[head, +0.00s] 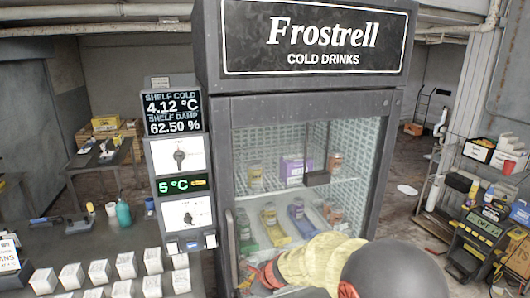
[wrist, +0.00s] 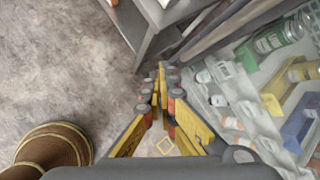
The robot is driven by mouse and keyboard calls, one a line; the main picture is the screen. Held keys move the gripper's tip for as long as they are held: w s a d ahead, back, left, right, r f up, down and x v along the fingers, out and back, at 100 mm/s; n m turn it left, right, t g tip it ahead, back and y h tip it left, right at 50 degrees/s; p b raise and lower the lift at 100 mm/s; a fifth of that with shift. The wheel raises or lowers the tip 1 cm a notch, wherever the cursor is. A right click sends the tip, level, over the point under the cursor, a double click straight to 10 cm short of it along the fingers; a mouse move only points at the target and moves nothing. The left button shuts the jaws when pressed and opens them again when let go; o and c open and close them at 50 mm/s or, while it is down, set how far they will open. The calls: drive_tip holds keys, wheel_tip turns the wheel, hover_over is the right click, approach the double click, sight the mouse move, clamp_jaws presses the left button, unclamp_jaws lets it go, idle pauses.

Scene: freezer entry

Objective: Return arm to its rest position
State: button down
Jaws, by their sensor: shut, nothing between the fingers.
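My arm shows at the bottom of the head view, with a dark rounded link and a pale yellow sleeve in front of the lower part of the drinks cabinet (head: 305,106). In the wrist view my gripper (wrist: 160,80) has its yellow fingers together with nothing between them. It is over the concrete floor beside the cabinet, whose shelves with bottles and coloured bins show to its right. The fingertips are not clearly visible in the head view.
A control panel (head: 180,156) reading 5 °C stands left of the cabinet. A loaded rack (head: 490,160) stands at right. In the wrist view, a brown rounded thing (wrist: 45,148) is at lower left; open floor (wrist: 60,60) lies above it.

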drive_tip(key=s+d+r+n+g+h+b, duration=0.1)
drive_tip(key=s+d+n+b, duration=0.15)
drive_tip(key=s+n, duration=0.35)
drive_tip(key=s+d+r+n+g+b, duration=0.1)
drive_tip(key=s+d+r+n, duration=0.1)
drive_tip(key=s+d+n, duration=0.35)
drive_tip(key=s+d+r+n+g+h+b, duration=0.15)
drive_tip(key=s+n, duration=0.25)
drive_tip(key=s, duration=0.4)
drive_tip(key=s+d+r+n+t+h+b, duration=0.1)
drive_tip(key=s+d+n+t+h+b, duration=0.2)
drive_tip(key=s+d+b, duration=0.7)
drive_tip(key=s+d+n+t, duration=0.1)
drive_tip(key=s+d, duration=0.4)
drive_tip(key=d, duration=0.1)
drive_tip(key=shift+s+n+b, duration=0.3)
drive_tip(key=shift+n+b, duration=0.05)
drive_tip(key=shift+b, duration=0.05)
drive_tip(key=shift+d+r, duration=0.1)
